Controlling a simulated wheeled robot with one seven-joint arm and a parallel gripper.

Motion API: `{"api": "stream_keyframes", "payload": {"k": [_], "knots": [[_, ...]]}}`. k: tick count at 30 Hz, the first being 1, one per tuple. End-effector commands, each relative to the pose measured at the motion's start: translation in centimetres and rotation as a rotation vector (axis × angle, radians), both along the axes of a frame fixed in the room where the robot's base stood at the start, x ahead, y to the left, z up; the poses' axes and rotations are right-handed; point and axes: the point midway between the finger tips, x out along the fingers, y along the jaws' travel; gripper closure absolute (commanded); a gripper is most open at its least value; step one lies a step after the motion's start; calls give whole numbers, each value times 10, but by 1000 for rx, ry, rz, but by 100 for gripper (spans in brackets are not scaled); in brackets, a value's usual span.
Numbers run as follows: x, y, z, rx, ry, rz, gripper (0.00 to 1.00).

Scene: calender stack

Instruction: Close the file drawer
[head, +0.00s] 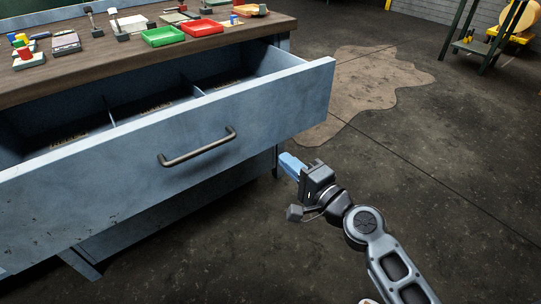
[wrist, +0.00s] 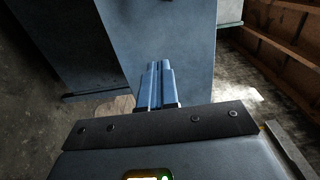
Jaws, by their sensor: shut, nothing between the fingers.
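The file drawer (head: 90,185) is a wide blue-grey metal drawer under a wooden bench top, and it stands pulled out. Its dark handle (head: 198,148) is on the middle of the front. Dividers split the inside into compartments. My gripper (head: 286,160) is shut and empty, low beside the right end of the drawer front in the head view. In the wrist view its blue fingers (wrist: 158,78) lie together, pointing at a blue-grey metal panel (wrist: 182,50). I cannot tell whether the fingertips touch the panel.
The bench top (head: 112,50) carries a green tray (head: 163,37), a red tray (head: 202,28) and several small tools and parts. A yellow machine on a stand (head: 515,38) is at the far right.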

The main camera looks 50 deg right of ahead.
Motion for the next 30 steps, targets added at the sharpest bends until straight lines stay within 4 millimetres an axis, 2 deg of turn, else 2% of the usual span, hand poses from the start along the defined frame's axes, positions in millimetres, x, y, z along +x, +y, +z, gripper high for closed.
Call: {"api": "stream_keyframes", "payload": {"k": [5, 18, 24, 30], "knots": [[24, -7, 4, -3, 0, -1, 100], [102, -29, 3, -4, 2, 0, 100], [123, -35, 1, -4, 2, 0, 100], [129, -36, 0, -3, 3, 0, 100]]}}
